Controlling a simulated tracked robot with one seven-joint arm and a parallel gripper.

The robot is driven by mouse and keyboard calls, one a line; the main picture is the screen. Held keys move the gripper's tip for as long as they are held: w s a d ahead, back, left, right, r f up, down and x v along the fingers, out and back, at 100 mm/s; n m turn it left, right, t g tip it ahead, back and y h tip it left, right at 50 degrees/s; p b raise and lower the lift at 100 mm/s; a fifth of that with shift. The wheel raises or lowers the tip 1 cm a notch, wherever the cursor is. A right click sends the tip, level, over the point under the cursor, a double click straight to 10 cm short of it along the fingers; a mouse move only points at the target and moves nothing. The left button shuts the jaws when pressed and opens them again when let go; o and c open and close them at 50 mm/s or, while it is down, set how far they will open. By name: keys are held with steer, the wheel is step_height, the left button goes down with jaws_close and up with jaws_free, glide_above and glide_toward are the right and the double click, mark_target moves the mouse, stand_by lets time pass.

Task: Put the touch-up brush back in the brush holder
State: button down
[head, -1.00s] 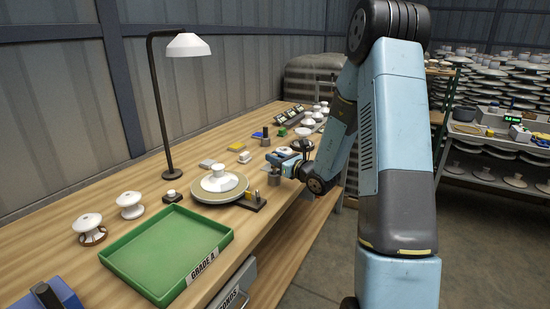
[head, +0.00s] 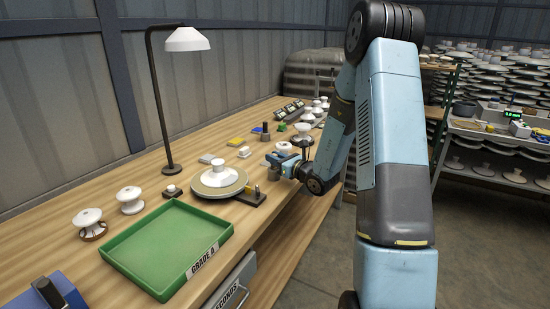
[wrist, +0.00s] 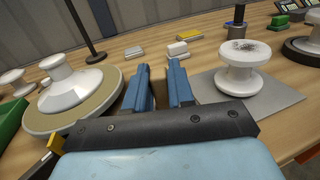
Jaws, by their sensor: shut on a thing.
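My gripper (head: 272,162) is low over the workbench, right of the round turntable.
A white insulator on the turntable (wrist: 110,110) is left of the fingers. Another white insulator (wrist: 241,68) stands on a grey sheet close on the right. The green tray (head: 222,232) and lamp (head: 160,110) are further left. Small blocks (wrist: 178,50) lie beyond the fingertips.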

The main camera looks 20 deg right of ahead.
steer(key=c, duration=0.9)
jaws_free()
steer(key=shift+s, duration=0.15)
steer(key=v, duration=1.3)
steer(key=shift+s+d, duration=0.15)
steer(key=shift+s, duration=0.05)
steer(key=s+a+r+n+g+y, duration=0.2)
steer(key=s+a+r+n+g, duration=0.3)
steer(key=s+a+n+g, duration=0.3)
steer(key=s+a+r+n+g+y, duration=0.1)
steer(key=s+a+r+n+g, duration=0.4)
steer(key=s+a+n, duration=0.4)
steer(key=s+d+r+n+t+h, duration=0.1)
steer(key=s+d+r+n+h, duration=0.2)
steer(key=n+h, duration=0.1)
steer(key=s+d+r+n+t+h, duration=0.1)
steer(key=s+d+r+n+h, duration=0.2)
steer(key=s+n+h, duration=0.1)
steer(key=s+d+r+n+h, duration=0.3)
steer(key=s+n, duration=0.1)
steer(key=n, duration=0.1)
steer(key=shift+s+t+h, duration=0.2)
steer(key=shift+t+h, duration=0.2)
